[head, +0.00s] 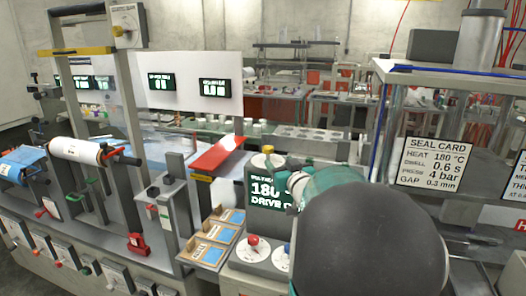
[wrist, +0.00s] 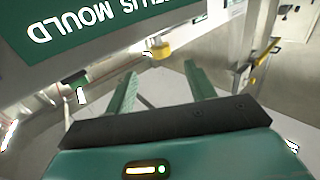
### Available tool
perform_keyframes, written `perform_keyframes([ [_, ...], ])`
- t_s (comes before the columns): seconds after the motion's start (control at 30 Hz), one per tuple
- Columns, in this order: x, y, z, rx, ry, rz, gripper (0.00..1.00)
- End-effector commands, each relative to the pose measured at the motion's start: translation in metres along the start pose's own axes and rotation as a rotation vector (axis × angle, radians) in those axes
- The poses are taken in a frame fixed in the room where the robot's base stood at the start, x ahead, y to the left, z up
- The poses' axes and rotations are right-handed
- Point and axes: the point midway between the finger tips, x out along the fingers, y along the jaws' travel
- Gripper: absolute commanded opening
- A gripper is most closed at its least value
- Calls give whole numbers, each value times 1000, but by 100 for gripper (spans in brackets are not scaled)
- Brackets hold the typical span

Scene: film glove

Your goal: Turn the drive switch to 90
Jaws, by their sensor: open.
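A dark display (head: 268,192) with partly hidden text, "180" and "DRIVE", stands at the centre of the head view. Below it is a white dial with a red knob (head: 253,241). A second dial with a blue knob (head: 286,249) is beside it, partly covered by my arm. I cannot tell which control is the drive switch. My gripper is open; its two green fingers (wrist: 160,84) are apart with nothing seen between them in the wrist view. In the head view my arm hides most of the gripper. A small yellow part (wrist: 160,50) lies beyond the fingers.
A red sloped plate (head: 218,153) stands left of the display, with trays of blue pieces (head: 217,238) below. A seal card (head: 432,164) hangs at the right. A green sign (wrist: 85,25) crosses the wrist view's upper left. The bench is crowded.

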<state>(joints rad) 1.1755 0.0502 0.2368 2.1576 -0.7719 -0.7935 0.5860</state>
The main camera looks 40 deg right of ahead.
Motion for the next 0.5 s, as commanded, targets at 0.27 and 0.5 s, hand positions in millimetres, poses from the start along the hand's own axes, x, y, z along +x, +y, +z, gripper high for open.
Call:
perform_keyframes([
  [0.27, 57, 0, 1, 2, 0, -1, 55],
  [0.5, 94, 0, 0, 2, 0, 0, 55],
])
